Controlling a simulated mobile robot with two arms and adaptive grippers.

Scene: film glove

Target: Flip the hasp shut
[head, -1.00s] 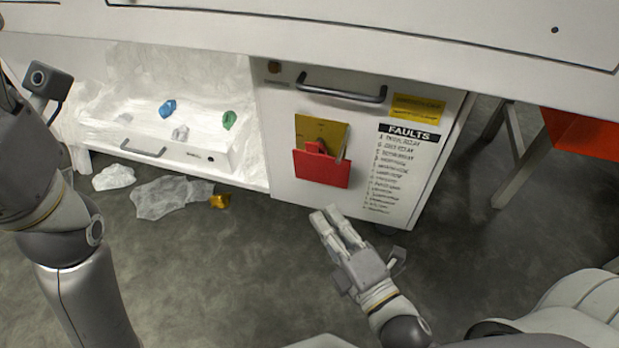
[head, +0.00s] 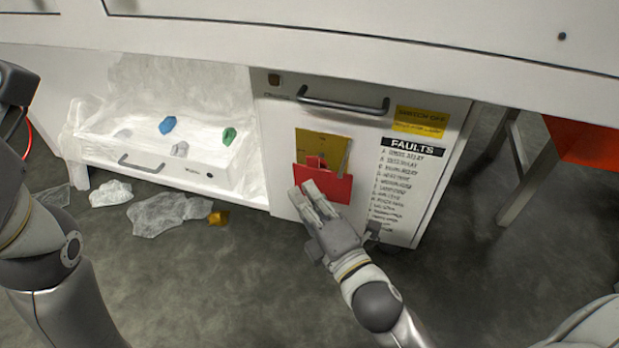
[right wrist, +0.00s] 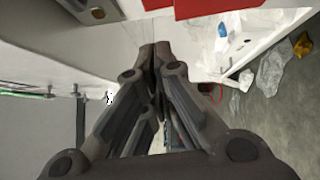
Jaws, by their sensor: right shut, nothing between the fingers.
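The hasp appears to be the red plate (head: 328,187) on the cabinet front, over the lower part of a yellow plate (head: 322,143). A small red piece (head: 317,161) stands up at its top edge. My right gripper (head: 307,188) is shut and empty, with its fingertips in front of the red plate's lower left part. I cannot tell whether they touch it. In the right wrist view, the shut fingertips (right wrist: 155,55) are close below a red surface (right wrist: 205,6). My left arm shows at the left edge of the head view, but its gripper is out of frame.
The cabinet has a dark bar handle (head: 342,101) above the plates and a FAULTS list (head: 413,149) to the right. A white tray (head: 165,177) with small coloured lumps is at left. Crumpled film (head: 160,215) and a gold lump (head: 218,217) lie on the floor.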

